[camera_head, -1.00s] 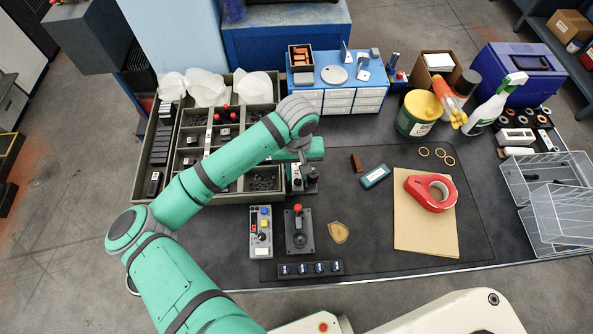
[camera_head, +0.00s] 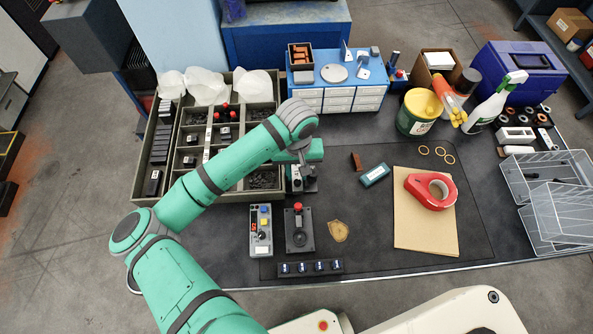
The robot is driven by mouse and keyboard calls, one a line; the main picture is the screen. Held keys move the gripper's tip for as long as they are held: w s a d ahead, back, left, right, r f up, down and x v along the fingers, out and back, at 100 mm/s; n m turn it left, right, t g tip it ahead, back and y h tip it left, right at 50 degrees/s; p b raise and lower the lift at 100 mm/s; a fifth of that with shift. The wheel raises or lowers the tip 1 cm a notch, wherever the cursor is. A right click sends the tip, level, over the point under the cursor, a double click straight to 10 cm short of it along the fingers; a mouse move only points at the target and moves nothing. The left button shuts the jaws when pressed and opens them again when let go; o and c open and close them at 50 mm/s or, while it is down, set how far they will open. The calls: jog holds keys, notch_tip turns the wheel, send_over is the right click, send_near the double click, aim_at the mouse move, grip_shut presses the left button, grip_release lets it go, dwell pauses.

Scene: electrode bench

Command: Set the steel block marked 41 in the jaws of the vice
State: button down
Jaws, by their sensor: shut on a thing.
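My gripper (camera_head: 303,180) is at the front right corner of the compartment crate, low over the dark bench. It is shut on a small block, mostly hidden by the fingers and my wrist; I cannot read a mark on it. Grey and black metal parts show right around the fingertips, but I cannot separate a vice from the gripper there, nor tell whether the block touches any jaws. Several dark blocks with pale labels, one of them a labelled block (camera_head: 153,183), stand in the crate (camera_head: 232,196); their numbers are too small to read.
In front of my gripper are a button box (camera_head: 260,232) and a black base with a red knob (camera_head: 299,230). A dark labelled strip (camera_head: 310,268) lies nearer. To the right are a teal case (camera_head: 375,175) and a tape dispenser (camera_head: 431,190) on brown card.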

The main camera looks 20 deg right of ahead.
jog(key=shift+f, duration=0.15)
jog(key=c, duration=1.4)
grip_release()
notch_tip(320, 180, up, 11)
jog(key=shift+a, duration=0.1)
notch_tip(320, 180, up, 5)
jog(key=shift+f, duration=0.1)
jog(key=shift+w, duration=0.1)
